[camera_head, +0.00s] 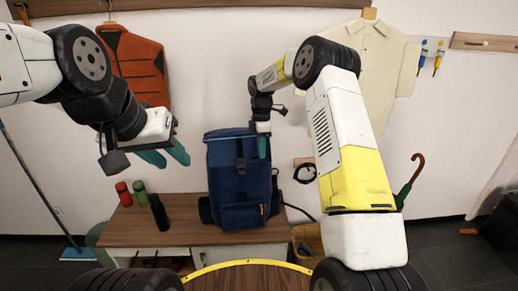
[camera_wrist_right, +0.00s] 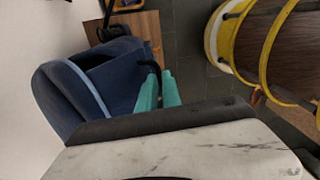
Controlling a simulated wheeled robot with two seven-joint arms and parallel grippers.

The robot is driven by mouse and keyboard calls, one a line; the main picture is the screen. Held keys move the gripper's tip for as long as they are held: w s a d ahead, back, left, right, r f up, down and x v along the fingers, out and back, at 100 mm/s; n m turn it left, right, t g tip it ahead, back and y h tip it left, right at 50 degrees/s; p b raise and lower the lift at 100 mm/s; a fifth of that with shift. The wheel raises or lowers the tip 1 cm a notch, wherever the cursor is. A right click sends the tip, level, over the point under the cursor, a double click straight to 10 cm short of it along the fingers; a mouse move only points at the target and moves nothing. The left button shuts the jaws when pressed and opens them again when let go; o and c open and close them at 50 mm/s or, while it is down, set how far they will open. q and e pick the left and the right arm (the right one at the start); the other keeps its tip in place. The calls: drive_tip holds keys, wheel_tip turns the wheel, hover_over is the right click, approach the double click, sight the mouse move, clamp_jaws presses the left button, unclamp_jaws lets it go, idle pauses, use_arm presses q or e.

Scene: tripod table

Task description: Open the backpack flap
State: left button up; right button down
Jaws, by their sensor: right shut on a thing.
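The dark blue backpack (camera_head: 232,185) stands upright on the wooden bench. Its flap (camera_head: 226,147) has a light blue trim and a dark strap down the middle. In the right wrist view the backpack (camera_wrist_right: 115,75) lies just beyond the fingers. My right gripper (camera_head: 263,147) is at the upper right of the backpack.
On the bench (camera_head: 180,237) left of the backpack stand a red bottle (camera_head: 123,193), a green bottle (camera_head: 140,192) and a dark bottle (camera_head: 159,212). A round table with a yellow rim (camera_head: 245,263) is in front. An orange vest (camera_head: 135,62) and a shirt (camera_head: 372,65) hang behind.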

drive_tip(key=c, duration=1.5)
unclamp_jaws()
drive_tip(key=shift+r, duration=0.1)
drive_tip(key=r, duration=0.7)
drive_tip(key=shift+w+r, duration=0.25)
drive_tip(key=shift+r, duration=0.05)
